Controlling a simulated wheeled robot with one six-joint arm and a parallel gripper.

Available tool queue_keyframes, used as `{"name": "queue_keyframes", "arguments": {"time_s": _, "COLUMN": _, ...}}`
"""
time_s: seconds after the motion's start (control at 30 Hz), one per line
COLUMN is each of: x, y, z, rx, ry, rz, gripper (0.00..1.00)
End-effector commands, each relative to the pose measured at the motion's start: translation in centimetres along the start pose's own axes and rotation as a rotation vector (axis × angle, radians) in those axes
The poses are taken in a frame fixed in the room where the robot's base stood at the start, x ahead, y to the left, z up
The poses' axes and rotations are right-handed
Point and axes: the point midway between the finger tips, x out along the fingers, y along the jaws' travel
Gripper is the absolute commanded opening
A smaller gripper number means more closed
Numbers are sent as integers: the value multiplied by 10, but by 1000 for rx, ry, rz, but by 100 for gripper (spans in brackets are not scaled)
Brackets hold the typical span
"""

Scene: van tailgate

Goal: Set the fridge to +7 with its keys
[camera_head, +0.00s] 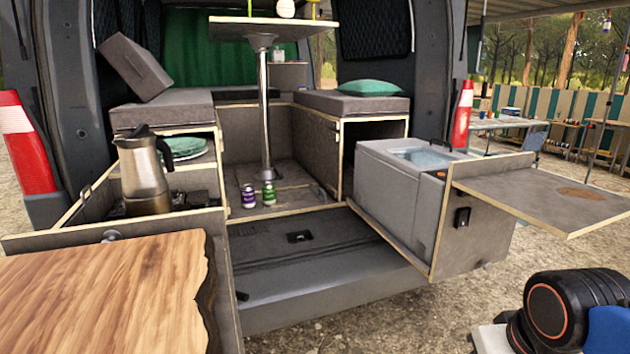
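The fridge (390,190) is a grey box in the pulled-out drawer on the right of the van's tailgate. Its top shows a pale bluish, glossy area. A small dark strip with a spot of orange shows at its upper right edge, next to the drawer front; I cannot make out keys or a display reading there. The drawer front hides part of the fridge's right side. My gripper is not in view; only a black arm joint of mine with an orange ring shows at the lower right.
The drawer front (480,232) carries a black latch, and a flat shelf (545,194) sticks out to the right. A moka pot (143,172) stands on the left unit, behind a wooden board (110,295). Two cans (258,195) stand on the van floor. Gravel ahead is clear.

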Motion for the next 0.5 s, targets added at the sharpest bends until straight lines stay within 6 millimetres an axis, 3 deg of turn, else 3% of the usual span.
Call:
{"name": "queue_keyframes", "arguments": {"time_s": 0.03, "x": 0, "y": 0, "z": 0, "rx": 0, "ry": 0, "rz": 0, "gripper": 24}}
{"name": "queue_keyframes", "arguments": {"time_s": 0.13, "x": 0, "y": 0, "z": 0, "rx": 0, "ry": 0, "rz": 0, "gripper": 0}}
{"name": "queue_keyframes", "arguments": {"time_s": 0.5, "x": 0, "y": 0, "z": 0, "rx": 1, "ry": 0, "rz": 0, "gripper": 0}}
